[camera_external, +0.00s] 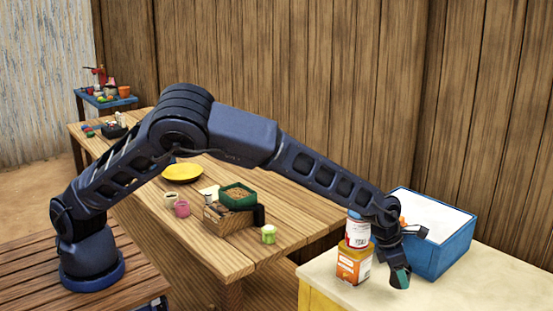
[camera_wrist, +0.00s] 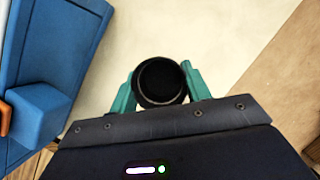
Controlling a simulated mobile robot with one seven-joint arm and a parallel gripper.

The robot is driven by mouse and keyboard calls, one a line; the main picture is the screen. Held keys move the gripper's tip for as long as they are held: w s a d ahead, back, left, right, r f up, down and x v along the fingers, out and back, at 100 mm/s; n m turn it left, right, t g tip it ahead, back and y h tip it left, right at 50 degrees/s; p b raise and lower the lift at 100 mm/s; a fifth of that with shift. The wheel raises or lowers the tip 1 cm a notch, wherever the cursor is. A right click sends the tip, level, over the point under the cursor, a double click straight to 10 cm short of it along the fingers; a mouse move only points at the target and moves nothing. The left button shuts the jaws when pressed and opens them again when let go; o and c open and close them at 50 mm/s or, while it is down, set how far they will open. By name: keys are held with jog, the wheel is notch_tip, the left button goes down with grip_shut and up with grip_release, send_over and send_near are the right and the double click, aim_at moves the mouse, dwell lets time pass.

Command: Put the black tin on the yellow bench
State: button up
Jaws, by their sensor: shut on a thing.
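The black tin (camera_wrist: 160,82) is a dark round can, seen end-on in the wrist view. My gripper (camera_wrist: 160,78) is shut on it, with one teal finger on each side. In the external view my gripper (camera_external: 399,276) points down over the yellow bench (camera_external: 330,284), which has a cream top and a yellow side. The tin is hidden or cannot be made out there. The bench's cream top (camera_wrist: 235,45) also shows around the tin in the wrist view. I cannot tell whether the tin touches the bench top.
A blue box (camera_external: 452,250) stands on the bench behind my gripper. An orange-labelled container (camera_external: 354,265) with a red-and-white can (camera_external: 358,232) above it is just left. A wooden table (camera_external: 290,215) holds a yellow plate (camera_external: 183,172), cups and a green-topped crate (camera_external: 226,218).

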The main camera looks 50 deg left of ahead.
aim_at(398, 286)
jog(key=shift+f, duration=2.2)
jog(key=o, duration=1)
jog(key=shift+f, duration=0.15)
jog(key=shift+c, duration=0.2)
jog(key=r, duration=1)
jog(key=shift+s+a, duration=0.4)
